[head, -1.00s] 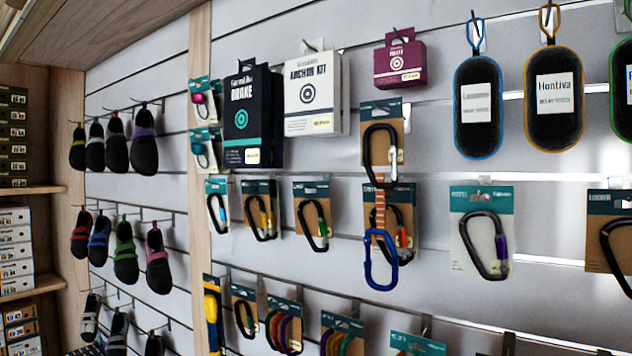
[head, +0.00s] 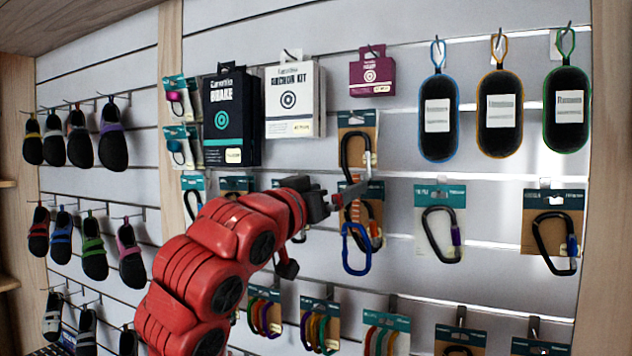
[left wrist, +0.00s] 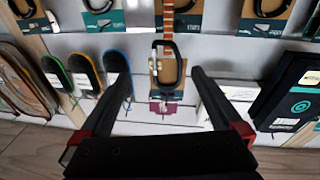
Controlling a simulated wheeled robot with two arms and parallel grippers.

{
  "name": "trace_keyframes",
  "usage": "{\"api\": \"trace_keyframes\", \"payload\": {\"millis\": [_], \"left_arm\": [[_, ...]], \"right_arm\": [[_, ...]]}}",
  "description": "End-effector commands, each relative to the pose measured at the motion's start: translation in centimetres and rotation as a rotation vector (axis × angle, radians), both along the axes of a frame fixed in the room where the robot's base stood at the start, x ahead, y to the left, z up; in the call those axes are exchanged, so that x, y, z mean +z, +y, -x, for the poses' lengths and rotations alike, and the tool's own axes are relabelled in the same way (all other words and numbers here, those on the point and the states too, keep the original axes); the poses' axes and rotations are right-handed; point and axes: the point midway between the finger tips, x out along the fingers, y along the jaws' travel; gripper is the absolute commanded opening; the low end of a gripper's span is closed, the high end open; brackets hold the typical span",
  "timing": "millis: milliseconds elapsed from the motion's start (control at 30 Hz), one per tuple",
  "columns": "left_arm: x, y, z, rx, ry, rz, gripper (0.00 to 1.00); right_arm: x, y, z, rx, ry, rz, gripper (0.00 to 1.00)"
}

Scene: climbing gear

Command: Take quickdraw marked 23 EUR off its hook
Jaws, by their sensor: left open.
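The quickdraw (head: 356,251) hangs on a brown card on the slatted wall, with a black carabiner on top and a blue one below. Its price mark is not legible. The left wrist view sees the wall upside down. There the black carabiner (left wrist: 181,66) and orange-striped sling (left wrist: 168,18) show between the two open fingers of my left gripper (left wrist: 160,66). I cannot tell whether they touch. My right gripper is not in view.
A carded carabiner (head: 441,235) hangs to the right, and another card hangs close behind the quickdraw. A purple box (head: 371,75) hangs above, with a white box (head: 293,100) and black box (head: 231,118) to the left. Chalk-bag-like pouches (head: 499,110) hang at upper right.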

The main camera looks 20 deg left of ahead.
Motion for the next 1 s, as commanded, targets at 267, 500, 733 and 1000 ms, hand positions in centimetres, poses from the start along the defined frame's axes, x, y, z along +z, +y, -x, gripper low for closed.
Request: {"api": "trace_keyframes", "payload": {"millis": [267,500,733,1000], "left_arm": [[0.9,0.6,4.1,0.086,0.12,-0.084,1.0],[1.2,0.3,1.1,0.085,0.131,-0.085,1.0],[1.4,0.0,-4.0,0.082,0.13,-0.082,1.0],[1.3,-0.3,-9.6,0.083,0.129,-0.082,1.0]], "right_arm": [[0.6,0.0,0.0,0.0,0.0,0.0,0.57],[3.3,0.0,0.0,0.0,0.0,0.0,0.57],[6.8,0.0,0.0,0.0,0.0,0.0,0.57],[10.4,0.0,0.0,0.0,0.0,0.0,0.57]]}}
